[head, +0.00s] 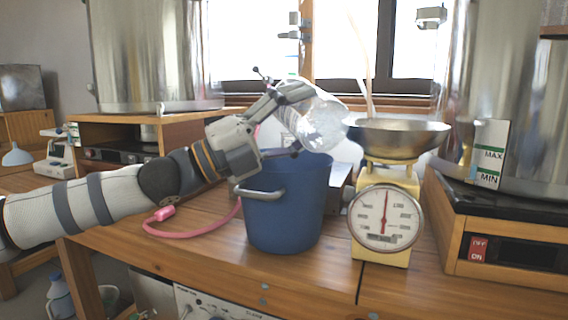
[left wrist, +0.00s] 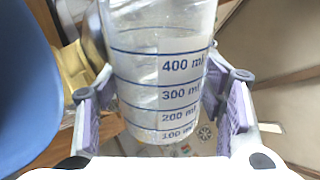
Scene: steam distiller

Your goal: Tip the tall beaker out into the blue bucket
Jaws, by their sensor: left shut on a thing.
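The tall beaker (head: 322,124) is clear, with blue marks up to 400 ml that read well in the left wrist view (left wrist: 158,75). My left gripper (head: 287,120) is shut around its side, one finger on each side in the left wrist view (left wrist: 165,110). The beaker is held tilted above the blue bucket (head: 283,222), near its back right rim. I cannot tell whether the beaker holds anything. The bucket stands upright on the wooden table, its grey handle towards the left. The inside of the bucket is hidden. The bucket also shows in the left wrist view (left wrist: 28,75).
A cream dial scale (head: 386,224) with a metal bowl (head: 398,136) stands close right of the bucket. A pink hose (head: 190,234) lies on the table (head: 210,262) to the left. Large steel pots (head: 155,55) stand on both sides.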

